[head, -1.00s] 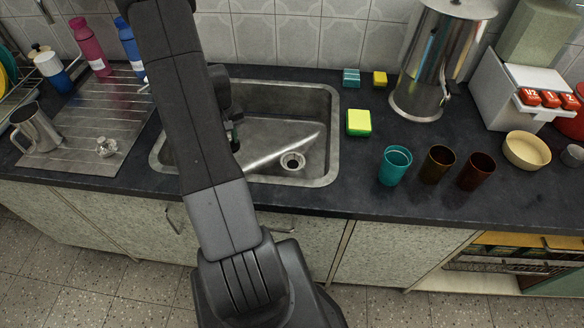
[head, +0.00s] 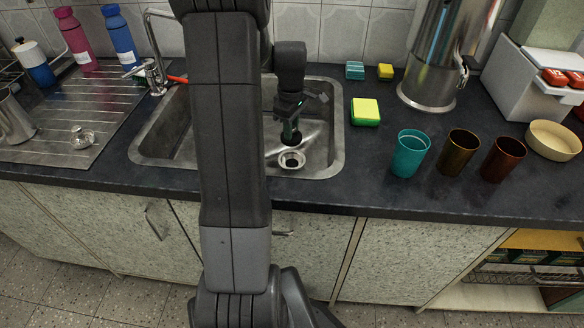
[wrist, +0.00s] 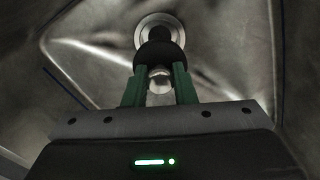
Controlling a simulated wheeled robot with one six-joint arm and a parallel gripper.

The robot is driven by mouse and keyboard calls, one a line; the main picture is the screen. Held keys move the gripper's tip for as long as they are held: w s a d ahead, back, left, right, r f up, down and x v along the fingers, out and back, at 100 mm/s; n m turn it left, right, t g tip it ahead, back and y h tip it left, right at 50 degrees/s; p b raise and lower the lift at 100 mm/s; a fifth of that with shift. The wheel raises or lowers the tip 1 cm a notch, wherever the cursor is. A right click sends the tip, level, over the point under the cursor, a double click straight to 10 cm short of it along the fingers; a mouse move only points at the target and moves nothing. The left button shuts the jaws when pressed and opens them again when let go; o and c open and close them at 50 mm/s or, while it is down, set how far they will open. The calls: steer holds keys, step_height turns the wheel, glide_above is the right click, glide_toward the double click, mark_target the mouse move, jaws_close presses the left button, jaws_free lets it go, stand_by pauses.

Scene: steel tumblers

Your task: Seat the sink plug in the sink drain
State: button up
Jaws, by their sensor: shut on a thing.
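My gripper (head: 290,131) is low in the sink basin (head: 327,159), pointing down. In the wrist view, its green fingers (wrist: 159,88) are shut on the pale metal knob of the dark sink plug (wrist: 160,57). The plug overlaps the lower part of the sink drain (wrist: 143,27), a round steel ring with a dark hole. In the head view, the drain (head: 291,164) shows just below the plug, which is small and dark there. The plug appears held above the drain; the exact gap cannot be told.
A faucet (head: 154,66) stands behind the sink's left side. A yellow-green sponge (head: 365,111) lies right of the sink, with a teal tumbler (head: 409,154) and two brown tumblers beyond it. My arm hides part of the basin.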

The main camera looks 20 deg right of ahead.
step_height(320, 180, down, 10)
steer(key=shift+r+b, duration=0.15)
steer(key=shift+b, duration=0.65)
steer(key=shift+f, duration=0.2)
steer(key=o, duration=1)
step_height(320, 180, up, 12)
steer(key=shift+r+p, duration=0.25)
steer(key=shift+p, duration=0.9)
steer(key=shift+f, duration=0.1)
step_height(320, 180, down, 13)
steer(key=b, duration=0.3)
steer(key=shift+r+p, duration=0.65)
steer(key=shift+r, duration=1.5)
steer(key=shift+f, duration=0.1)
